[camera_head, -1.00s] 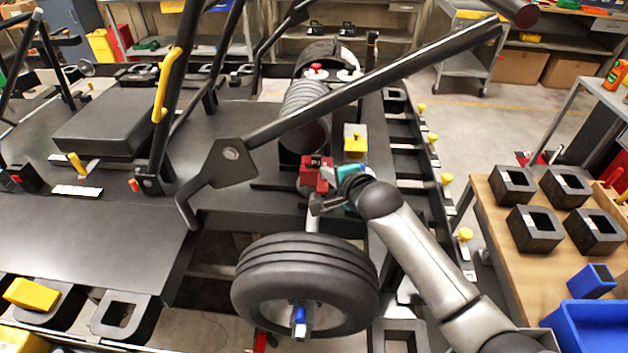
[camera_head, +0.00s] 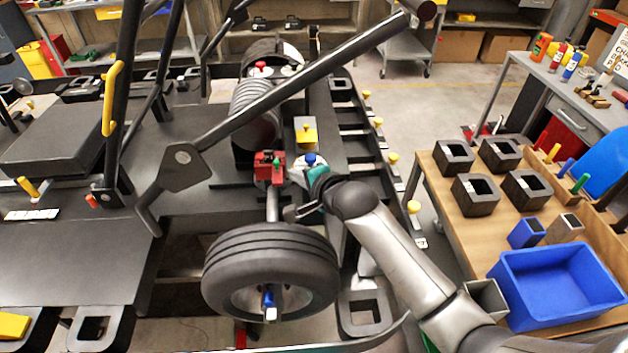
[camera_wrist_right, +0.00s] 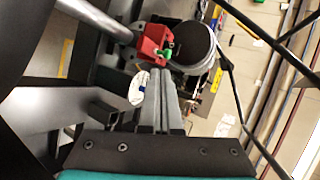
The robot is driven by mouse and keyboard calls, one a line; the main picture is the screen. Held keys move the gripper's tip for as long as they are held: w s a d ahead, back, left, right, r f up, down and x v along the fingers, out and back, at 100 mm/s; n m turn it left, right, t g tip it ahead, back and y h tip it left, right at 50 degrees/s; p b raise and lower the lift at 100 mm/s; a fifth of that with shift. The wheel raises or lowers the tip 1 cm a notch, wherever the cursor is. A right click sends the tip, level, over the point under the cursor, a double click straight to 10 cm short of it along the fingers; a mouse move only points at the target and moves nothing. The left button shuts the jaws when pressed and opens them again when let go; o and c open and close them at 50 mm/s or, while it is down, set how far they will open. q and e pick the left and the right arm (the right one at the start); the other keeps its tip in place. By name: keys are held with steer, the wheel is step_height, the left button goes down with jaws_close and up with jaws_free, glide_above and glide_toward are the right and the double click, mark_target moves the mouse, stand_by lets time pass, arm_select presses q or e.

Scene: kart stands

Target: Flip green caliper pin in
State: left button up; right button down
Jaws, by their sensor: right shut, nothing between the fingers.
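The small green caliper pin (camera_head: 277,162) stands at the right side of the red caliper (camera_head: 266,169), above the kart's front tyre (camera_head: 270,262). Whether the pin is fully seated is too small to tell. My left gripper is not in view.
A blue knob (camera_head: 311,159) and a yellow block (camera_head: 306,131) are close behind my right gripper. A long black bar (camera_head: 300,87) slants over the kart. The wooden table (camera_head: 440,180) at the right holds black square blocks and a blue bin (camera_head: 560,285).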

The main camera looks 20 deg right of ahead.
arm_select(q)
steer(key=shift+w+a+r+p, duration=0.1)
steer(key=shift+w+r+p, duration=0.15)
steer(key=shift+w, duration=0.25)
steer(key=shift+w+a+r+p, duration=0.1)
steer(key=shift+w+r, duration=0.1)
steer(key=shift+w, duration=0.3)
arm_select(e)
steer(key=v, duration=0.6)
steer(key=shift+s, duration=0.25)
steer(key=shift+d+r, duration=0.15)
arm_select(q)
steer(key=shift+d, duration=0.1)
